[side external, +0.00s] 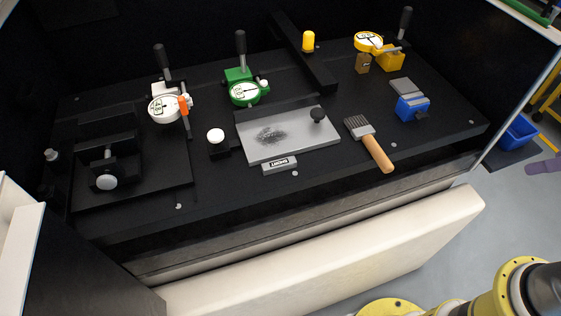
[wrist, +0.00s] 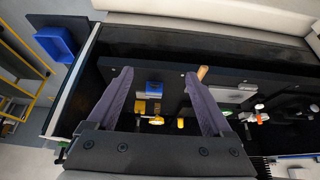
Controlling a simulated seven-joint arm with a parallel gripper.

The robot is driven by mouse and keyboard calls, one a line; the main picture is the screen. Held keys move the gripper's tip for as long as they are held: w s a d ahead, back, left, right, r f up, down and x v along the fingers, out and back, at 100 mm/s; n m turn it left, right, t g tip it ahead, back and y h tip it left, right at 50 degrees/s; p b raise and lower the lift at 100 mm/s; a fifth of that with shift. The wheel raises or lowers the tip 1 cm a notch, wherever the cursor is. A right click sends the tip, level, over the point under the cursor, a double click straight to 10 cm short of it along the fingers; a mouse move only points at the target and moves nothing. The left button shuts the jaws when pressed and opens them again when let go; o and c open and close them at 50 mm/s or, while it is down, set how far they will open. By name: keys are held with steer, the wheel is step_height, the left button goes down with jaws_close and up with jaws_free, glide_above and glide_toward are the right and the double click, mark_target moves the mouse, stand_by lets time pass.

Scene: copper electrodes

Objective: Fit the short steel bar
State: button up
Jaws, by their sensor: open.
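A small grey bar with a dark printed label (side external: 280,165) lies at the front edge of a steel plate (side external: 317,145) in the side external view. The print is too small to read surely, but this looks like the short steel bar.
A blue block (side external: 412,108) is further right. White (side external: 164,108), green (side external: 244,92) and yellow (side external: 369,42) dial gauges stand behind. A black clamp fixture (side external: 105,165) is at left.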

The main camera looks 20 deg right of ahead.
steer(key=shift+o, duration=1.3)
